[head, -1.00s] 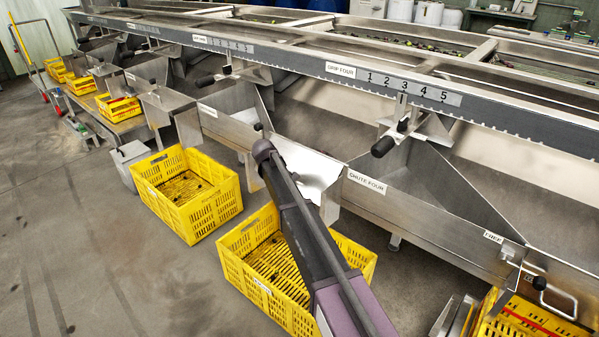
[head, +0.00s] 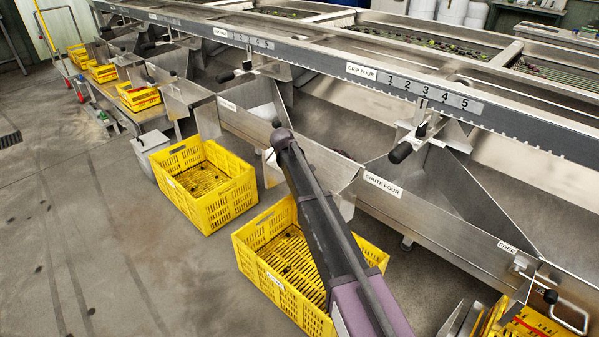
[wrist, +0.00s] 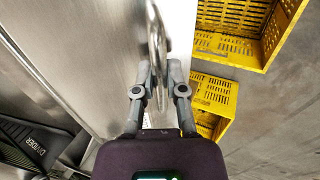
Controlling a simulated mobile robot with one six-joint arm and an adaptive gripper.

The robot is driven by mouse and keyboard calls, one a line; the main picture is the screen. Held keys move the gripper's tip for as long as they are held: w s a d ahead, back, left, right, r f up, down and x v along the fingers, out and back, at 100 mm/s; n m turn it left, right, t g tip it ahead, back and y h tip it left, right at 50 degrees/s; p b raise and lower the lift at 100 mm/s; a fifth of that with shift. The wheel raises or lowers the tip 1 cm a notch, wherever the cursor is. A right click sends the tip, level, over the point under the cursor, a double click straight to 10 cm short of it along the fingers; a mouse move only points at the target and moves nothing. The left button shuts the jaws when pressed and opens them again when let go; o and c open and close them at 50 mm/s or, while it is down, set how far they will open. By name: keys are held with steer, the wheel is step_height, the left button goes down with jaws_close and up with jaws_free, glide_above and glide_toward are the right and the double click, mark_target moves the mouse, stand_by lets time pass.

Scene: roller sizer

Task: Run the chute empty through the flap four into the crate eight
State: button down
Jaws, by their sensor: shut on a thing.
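In the head view my arm hides most of the grip, beside the steel outlet plates (head: 340,178). A yellow slatted crate (head: 372,250) stands on the floor below that outlet, partly hidden by my arm. Its label is too small to read.
Another yellow crate (head: 207,208) stands to the left, with a grey box (head: 150,152) beside it.

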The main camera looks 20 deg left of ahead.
steer(key=shift+s+d, duration=0.1)
steer(key=shift+d, duration=0.05)
steer(key=c, duration=0.7)
jaws_free()
steer(key=shift+r, duration=0.1)
